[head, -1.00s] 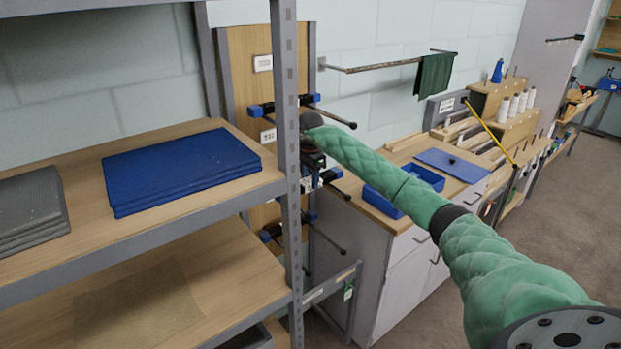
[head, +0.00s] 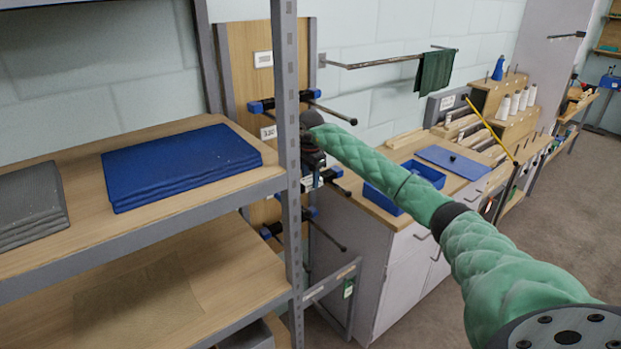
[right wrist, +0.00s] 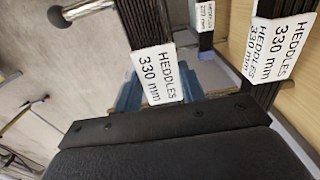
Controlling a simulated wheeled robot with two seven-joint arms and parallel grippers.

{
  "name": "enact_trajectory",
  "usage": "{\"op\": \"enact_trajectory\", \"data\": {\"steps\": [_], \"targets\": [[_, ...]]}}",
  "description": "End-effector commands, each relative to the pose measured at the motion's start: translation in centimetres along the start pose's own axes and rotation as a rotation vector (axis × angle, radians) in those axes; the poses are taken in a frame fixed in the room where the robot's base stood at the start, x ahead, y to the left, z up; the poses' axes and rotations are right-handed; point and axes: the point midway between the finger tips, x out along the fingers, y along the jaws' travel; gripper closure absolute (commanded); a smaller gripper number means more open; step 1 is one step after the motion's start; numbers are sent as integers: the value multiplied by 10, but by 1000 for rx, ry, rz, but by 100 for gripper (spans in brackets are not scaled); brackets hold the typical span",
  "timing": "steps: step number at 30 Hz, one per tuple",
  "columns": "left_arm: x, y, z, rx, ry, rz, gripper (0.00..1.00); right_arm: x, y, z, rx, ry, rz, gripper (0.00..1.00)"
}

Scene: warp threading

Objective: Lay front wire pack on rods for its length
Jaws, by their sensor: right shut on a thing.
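My right gripper (head: 314,165) is at the wooden rack panel, partly hidden by the shelf post. In the right wrist view, my right gripper (right wrist: 155,88) is shut on a dark wire pack (right wrist: 148,22) with a white "HEDDLES 330 mm" label. A second labelled pack (right wrist: 262,85) is close by on the right, and another (right wrist: 206,42) is farther back. In the head view, an upper rod (head: 333,114) and a lower rod (head: 328,236) stick out from blue mounts. A rod end (right wrist: 85,9) shows near the held pack; I cannot tell whether they touch. My left gripper is out of view.
A metal shelf post (head: 287,150) stands close in front of my gripper. The shelf holds blue mats (head: 180,165) and grey mats (head: 30,205). A cabinet with a blue tray (head: 385,198) is to the right. A wall rail (head: 385,62) carries a green cloth.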

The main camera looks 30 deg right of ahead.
Motion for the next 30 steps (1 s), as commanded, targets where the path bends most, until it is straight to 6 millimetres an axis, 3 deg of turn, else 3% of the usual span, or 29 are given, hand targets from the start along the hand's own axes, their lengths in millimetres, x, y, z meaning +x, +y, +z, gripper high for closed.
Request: {"op": "enact_trajectory", "data": {"steps": [13,14,17,30], "targets": [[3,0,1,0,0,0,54,4,0,0,0,0,-1,97],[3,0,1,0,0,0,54,4,0,0,0,0,-1,54],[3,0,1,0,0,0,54,4,0,0,0,0,-1,35],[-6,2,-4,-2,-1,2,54,5,0,0,0,0,1,35]]}}
